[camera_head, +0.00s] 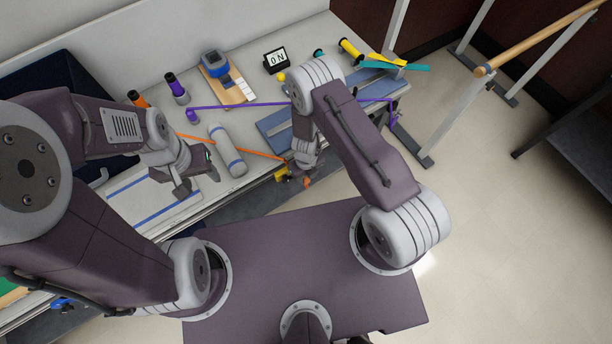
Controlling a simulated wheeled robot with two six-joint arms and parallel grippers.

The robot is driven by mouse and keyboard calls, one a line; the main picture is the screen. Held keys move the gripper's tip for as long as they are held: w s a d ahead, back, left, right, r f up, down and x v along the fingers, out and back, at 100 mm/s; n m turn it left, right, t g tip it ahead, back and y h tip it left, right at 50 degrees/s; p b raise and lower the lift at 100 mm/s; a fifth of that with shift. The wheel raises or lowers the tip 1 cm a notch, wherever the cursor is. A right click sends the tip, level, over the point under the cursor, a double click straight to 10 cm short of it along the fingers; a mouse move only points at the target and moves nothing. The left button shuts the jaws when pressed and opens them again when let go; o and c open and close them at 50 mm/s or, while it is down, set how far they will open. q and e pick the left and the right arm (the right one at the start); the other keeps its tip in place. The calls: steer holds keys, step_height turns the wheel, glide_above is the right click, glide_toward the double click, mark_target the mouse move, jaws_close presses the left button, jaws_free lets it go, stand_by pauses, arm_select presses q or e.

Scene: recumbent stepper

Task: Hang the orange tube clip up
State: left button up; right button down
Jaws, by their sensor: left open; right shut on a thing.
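An orange tube (260,153) runs across the table from the left to my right gripper (298,177) at the table's front edge. My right gripper is shut on the orange tube clip (306,181), of which only a small orange part shows; the fingers hide the rest. A small yellow piece (281,174) is just left of these fingers; whether it touches the clip I cannot tell. My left gripper (198,180) is open and empty, left of the grey roller (228,150), above the table's front part.
A purple tube (250,104) stretches across the table to its right end. Behind it are a blue device (214,63), a wooden board (232,88), a black display (276,60) and dumbbells (350,49). A blue pad (273,131) lies near my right arm. Open floor is at right.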

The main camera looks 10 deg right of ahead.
steer(key=c, duration=0.9)
jaws_free()
steer(key=o, duration=0.3)
step_height(320, 180, up, 5)
steer(key=p, duration=0.4)
steer(key=shift+f+p, duration=0.15)
steer(key=shift+p, duration=0.2)
steer(key=shift+r+p, duration=1.65)
steer(key=shift+r, duration=0.05)
